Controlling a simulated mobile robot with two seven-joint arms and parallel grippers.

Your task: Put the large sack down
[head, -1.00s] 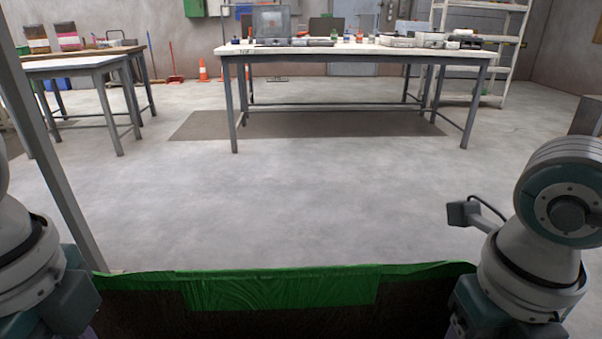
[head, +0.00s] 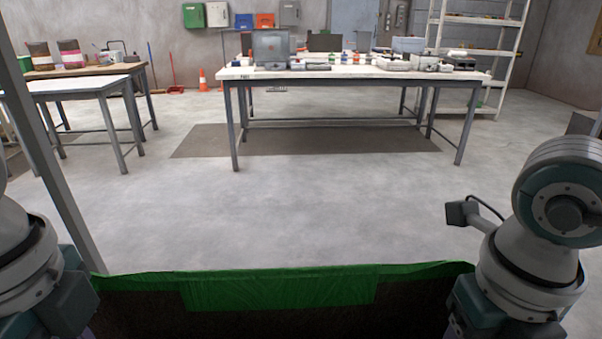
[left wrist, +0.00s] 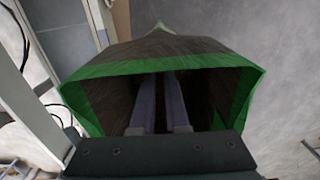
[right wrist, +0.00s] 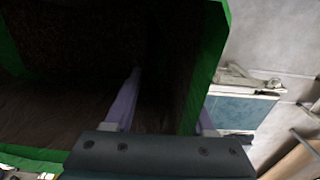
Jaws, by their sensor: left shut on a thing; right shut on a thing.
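The large sack (head: 280,290) is dark brown with a green rim and a green panel. Its open mouth spans the bottom of the head view, between my two arms; its lower part is out of that view. In the left wrist view my left gripper (left wrist: 161,103) is shut on the sack's edge, its fingers close together in front of the mouth. In the right wrist view my right gripper (right wrist: 170,95) is shut on the sack's edge, one finger inside and one outside the green-edged wall. In the head view both sets of fingertips are mostly hidden.
A long table (head: 350,73) with boxes and bottles stands ahead, with a dark mat (head: 300,140) under it. A smaller table (head: 75,84) is at left, shelves (head: 484,22) at back right. A grey post (head: 50,150) rises at left. The floor before the long table is clear.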

